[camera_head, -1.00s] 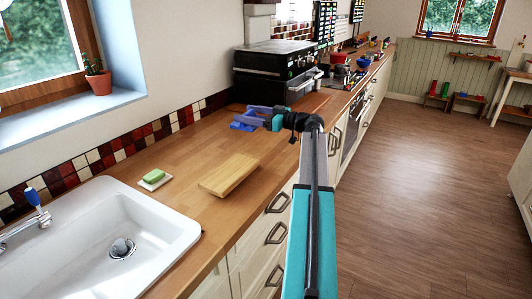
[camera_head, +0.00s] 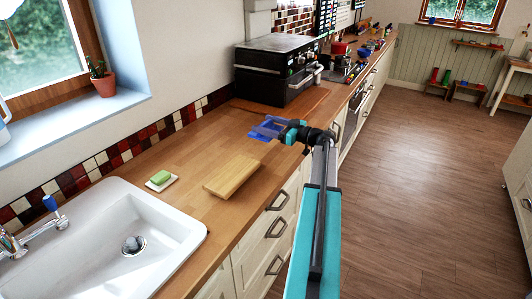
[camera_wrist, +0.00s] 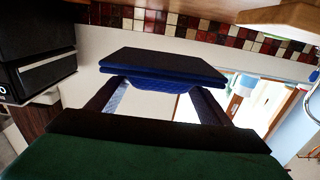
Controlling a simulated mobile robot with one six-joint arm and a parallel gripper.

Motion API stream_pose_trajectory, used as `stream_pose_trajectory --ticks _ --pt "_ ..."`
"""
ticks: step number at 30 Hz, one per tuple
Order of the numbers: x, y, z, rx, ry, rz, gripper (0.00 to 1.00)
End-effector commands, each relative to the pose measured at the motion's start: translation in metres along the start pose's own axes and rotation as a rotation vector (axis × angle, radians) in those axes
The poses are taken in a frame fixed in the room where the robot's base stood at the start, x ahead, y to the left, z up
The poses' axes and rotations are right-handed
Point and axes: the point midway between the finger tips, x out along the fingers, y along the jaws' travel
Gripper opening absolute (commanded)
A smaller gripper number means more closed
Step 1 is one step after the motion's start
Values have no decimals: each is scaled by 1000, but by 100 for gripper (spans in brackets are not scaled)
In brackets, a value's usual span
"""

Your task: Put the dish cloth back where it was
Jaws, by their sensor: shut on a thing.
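The dish cloth (camera_head: 261,134) is a folded blue piece held at the end of my gripper (camera_head: 271,126), over the wooden counter between the cutting board and the black oven. In the wrist view the cloth (camera_wrist: 160,66) is a dark blue, flat folded slab. My two fingers are closed on it, one at each side. Its gap above the counter cannot be judged from the head view. Part of the cloth is hidden by the fingers.
A white sink (camera_head: 110,225) is front left. A black oven (camera_head: 277,72) stands behind the gripper. Bare counter lies left of the gripper.

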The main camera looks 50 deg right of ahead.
Motion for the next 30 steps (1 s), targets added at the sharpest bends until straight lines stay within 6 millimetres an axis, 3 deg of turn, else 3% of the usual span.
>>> stream_pose_trajectory --ticks 11,24,30 --pt "0 0 7 3 0 0 50" --pt "-1 1 54 3 0 1 50" --pt "-1 1 62 0 0 1 50"
